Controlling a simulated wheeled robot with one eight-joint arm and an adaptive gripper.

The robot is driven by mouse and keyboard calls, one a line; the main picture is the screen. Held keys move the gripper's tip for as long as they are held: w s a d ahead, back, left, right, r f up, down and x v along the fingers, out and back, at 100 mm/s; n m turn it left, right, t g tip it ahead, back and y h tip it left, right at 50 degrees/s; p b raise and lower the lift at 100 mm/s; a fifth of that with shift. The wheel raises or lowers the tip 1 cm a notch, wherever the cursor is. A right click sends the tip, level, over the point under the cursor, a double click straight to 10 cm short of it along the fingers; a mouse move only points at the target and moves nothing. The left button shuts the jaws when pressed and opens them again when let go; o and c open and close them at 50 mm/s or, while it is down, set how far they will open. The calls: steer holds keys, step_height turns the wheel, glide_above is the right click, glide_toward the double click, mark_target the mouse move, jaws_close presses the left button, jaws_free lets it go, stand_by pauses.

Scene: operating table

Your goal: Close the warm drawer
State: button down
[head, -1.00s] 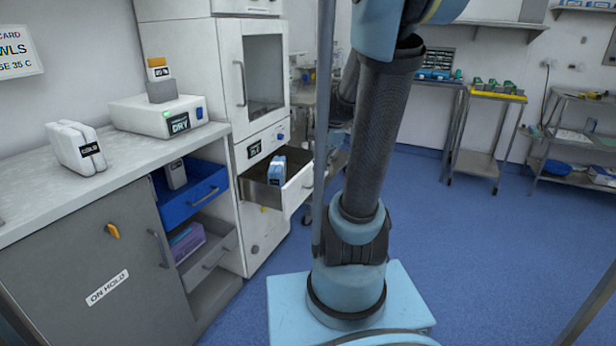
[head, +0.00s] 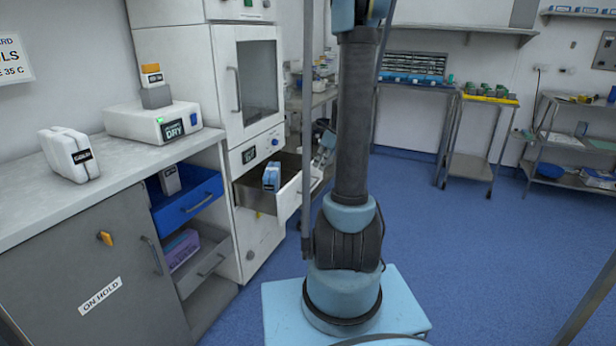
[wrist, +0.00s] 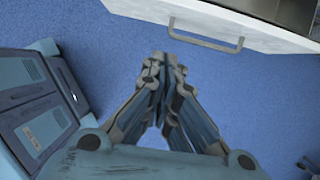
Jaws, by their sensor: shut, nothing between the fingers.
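The open drawer (head: 290,198) sticks out of the white cabinet, under its glass-doored part, with a blue-and-white pack (head: 271,176) standing inside. The small label above it is too small to read surely. In the wrist view, the white drawer front (wrist: 180,14) with its grey bar handle (wrist: 205,40) crosses the top. My gripper (wrist: 165,62) is shut and empty, its fingertips pointing toward the handle and apart from it in the picture. In the head view, my gripper shows partly beside the drawer front's right end, partly hidden by my arm.
A blue drawer (head: 188,205) and a grey lower drawer (head: 205,262) stand open left of the white cabinet. The counter (head: 110,190) holds a DRY unit (head: 150,122) and a white pack (head: 68,155). Blue floor (head: 450,250) is clear to the right.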

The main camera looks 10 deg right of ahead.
steer(key=w+a+f, duration=0.4)
steer(key=a+f, duration=0.2)
steer(key=f, duration=0.3)
steer(key=shift+w+a, duration=0.2)
stand_by(0.6)
